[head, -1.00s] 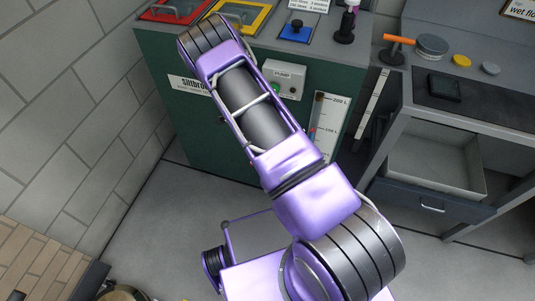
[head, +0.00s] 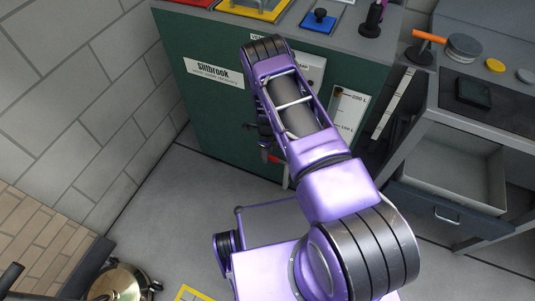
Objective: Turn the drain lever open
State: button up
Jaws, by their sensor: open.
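A small red piece (head: 270,158), probably the drain lever, shows low on the front of the green cabinet (head: 215,120), just left of my purple arm. Its full shape and angle are hidden by the arm. My gripper (head: 259,137) is a dark shape partly hidden behind the arm, just above and close to the red piece. It is open. I cannot tell whether it touches the red piece.
The cabinet carries a Siltbrook label (head: 213,72) and a level gauge (head: 347,112). On top are red, yellow and blue (head: 319,20) panels. A bench with an open drawer (head: 450,170) stands right. A brass-coloured pot (head: 122,283) stands at lower left.

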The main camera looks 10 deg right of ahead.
grip_shut()
dwell(1.5)
